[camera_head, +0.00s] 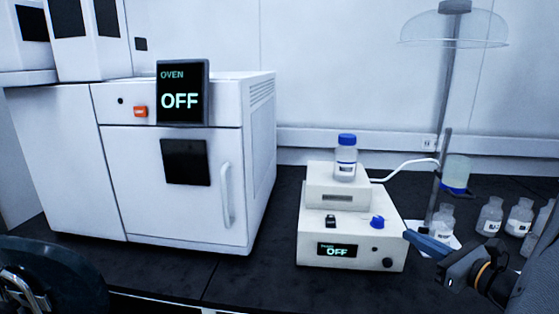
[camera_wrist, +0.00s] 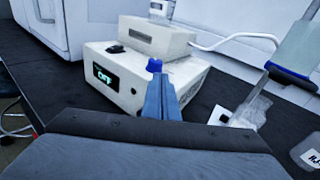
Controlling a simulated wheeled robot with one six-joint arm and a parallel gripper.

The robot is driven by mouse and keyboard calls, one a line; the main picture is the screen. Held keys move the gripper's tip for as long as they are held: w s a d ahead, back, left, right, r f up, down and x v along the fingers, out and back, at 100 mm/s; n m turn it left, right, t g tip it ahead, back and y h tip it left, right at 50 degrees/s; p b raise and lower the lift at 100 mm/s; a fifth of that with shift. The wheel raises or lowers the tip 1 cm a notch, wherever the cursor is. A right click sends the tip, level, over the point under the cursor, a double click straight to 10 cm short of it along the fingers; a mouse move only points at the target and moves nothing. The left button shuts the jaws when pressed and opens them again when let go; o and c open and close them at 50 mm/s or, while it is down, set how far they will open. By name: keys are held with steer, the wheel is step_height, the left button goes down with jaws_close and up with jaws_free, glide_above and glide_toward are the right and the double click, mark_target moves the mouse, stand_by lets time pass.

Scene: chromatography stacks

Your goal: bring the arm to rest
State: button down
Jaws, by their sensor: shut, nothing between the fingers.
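My gripper (camera_head: 408,236) reaches in from the right in the head view, with its blue fingers shut and nothing between them. Its tips are close to the blue knob (camera_head: 377,222) on the white benchtop unit (camera_head: 312,248); I cannot tell whether they touch. The unit's small display reads OFF. In the wrist view the shut fingers (camera_wrist: 159,80) point at the unit, and the blue knob (camera_wrist: 152,65) shows just beyond the tips. A blue-capped bottle (camera_head: 346,160) stands upright on top of the unit.
A white oven (camera_head: 258,150), its screen reading OFF, stands at the left. A stand (camera_head: 442,160) with a blue-banded vessel (camera_head: 456,172) rises behind my gripper. Several small bottles (camera_head: 490,216) stand at the right. The dark bench (camera_head: 240,278) is clear between oven and unit.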

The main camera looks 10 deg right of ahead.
steer(key=s+a+f+n+g+y, duration=0.1)
steer(key=a+n+g+y, duration=0.3)
steer(key=a, duration=0.5)
steer(key=s+a+n+g+y, duration=0.25)
steer(key=a+n+g, duration=0.2)
steer(key=a, duration=0.45)
steer(key=s+a+f+n+g+h, duration=0.4)
steer(key=s+a+n+g+h, duration=0.25)
steer(key=s+n+g, duration=0.6)
steer(key=w+d+r+n+t+h, duration=0.1)
steer(key=w+n+t+h, duration=0.3)
steer(key=n, duration=0.6)
steer(key=shift+w+r+n+t+h+p, duration=0.3)
steer(key=shift+w+r+n+t, duration=0.1)
steer(key=shift+w, duration=0.5)
